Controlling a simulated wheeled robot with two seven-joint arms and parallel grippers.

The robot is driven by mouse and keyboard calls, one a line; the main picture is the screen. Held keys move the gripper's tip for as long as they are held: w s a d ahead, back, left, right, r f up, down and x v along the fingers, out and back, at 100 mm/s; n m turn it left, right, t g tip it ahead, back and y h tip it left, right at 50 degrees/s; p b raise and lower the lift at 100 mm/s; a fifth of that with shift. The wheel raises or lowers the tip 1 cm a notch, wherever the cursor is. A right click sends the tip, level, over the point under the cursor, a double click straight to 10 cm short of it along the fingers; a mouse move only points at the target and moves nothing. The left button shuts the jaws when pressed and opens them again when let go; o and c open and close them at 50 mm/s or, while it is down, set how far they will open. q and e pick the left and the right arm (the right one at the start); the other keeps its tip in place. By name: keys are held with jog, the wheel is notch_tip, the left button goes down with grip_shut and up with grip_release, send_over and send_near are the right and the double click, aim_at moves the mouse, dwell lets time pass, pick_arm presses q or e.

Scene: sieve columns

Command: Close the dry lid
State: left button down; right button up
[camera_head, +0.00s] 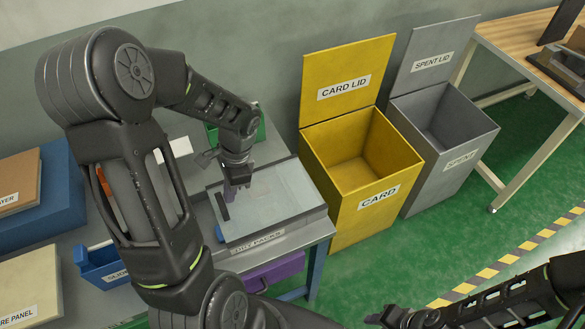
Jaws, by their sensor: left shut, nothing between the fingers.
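I cannot tell whether the lid sits fully down. My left gripper (234,192) points down at the left part of the lid, shut and empty; whether it touches is unclear. My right gripper (386,316) is at the bottom edge, partly cut off, its fingers unclear.
A yellow card bin (395,150) and a grey spent bin (470,125) stand open to the right of the bench. A green container (212,135) is behind the box. A blue bin (98,262) and a purple drawer (275,272) are nearby.

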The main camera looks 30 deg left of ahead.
pick_arm(q)
jog(key=s+a, duration=0.3)
jog(key=s, duration=0.2)
jog(key=shift+s+a, duration=0.3)
jog(key=shift+a, duration=0.1)
jog(key=shift+s, duration=0.1)
jog(key=w+d, duration=0.1)
jog(key=w, duration=0.1)
jog(key=w+d, duration=0.1)
jog(key=w, duration=0.1)
jog(key=shift+d+r, duration=0.2)
jog(key=v, duration=0.9)
jog(key=shift+r, duration=0.35)
jog(key=shift+d, duration=0.2)
